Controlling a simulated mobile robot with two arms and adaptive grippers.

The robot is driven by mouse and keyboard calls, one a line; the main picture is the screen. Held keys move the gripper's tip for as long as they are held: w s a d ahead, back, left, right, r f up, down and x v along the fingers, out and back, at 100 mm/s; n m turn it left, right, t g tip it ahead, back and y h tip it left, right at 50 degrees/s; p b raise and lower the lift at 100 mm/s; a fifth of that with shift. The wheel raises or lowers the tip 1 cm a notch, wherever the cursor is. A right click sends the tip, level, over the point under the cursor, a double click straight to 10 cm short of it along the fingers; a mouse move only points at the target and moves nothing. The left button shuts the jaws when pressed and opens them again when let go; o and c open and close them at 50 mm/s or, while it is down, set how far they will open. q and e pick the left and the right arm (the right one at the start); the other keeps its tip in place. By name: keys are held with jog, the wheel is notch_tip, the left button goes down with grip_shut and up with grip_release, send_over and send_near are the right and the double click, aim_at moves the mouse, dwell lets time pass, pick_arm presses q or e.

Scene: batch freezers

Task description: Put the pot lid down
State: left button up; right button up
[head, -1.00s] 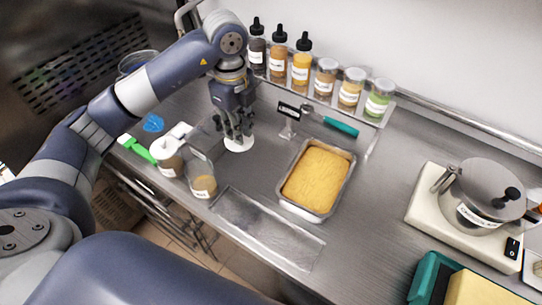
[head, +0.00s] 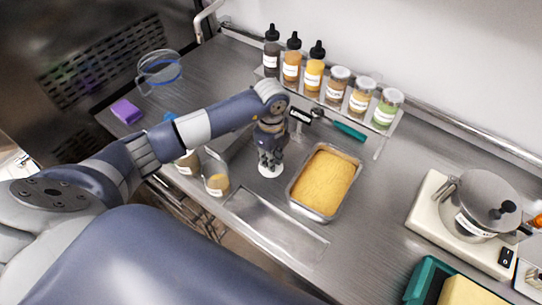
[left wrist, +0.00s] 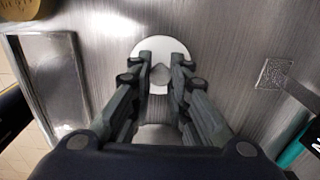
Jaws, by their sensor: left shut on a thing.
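My left gripper (head: 270,160) points down over the steel worktop and is shut on a small white round lid (head: 271,171). In the left wrist view the fingers (left wrist: 161,72) close around the lid's knob, and the white disc (left wrist: 161,48) shows beyond the fingertips. The lid is flat and level, at or just above the worktop; I cannot tell if it touches. It is left of the yellow-filled metal pan. A steel pot (head: 477,213) with a grey, black-knobbed lid (head: 490,197) stands at the right. My right gripper is not in view.
The yellow-filled metal pan (head: 292,194) is close right of the gripper. Jars (head: 217,184) stand to its left, and a rack of bottles (head: 337,90) stands behind. A teal-handled tool (head: 348,131) lies behind the pan. An empty shallow recess (head: 272,227) is in front.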

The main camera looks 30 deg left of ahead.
pick_arm(q)
jog(key=shift+f, duration=0.15)
jog(key=shift+f, duration=0.1)
jog(key=shift+f, duration=0.15)
jog(key=o, duration=0.7)
jog(key=shift+o, duration=0.2)
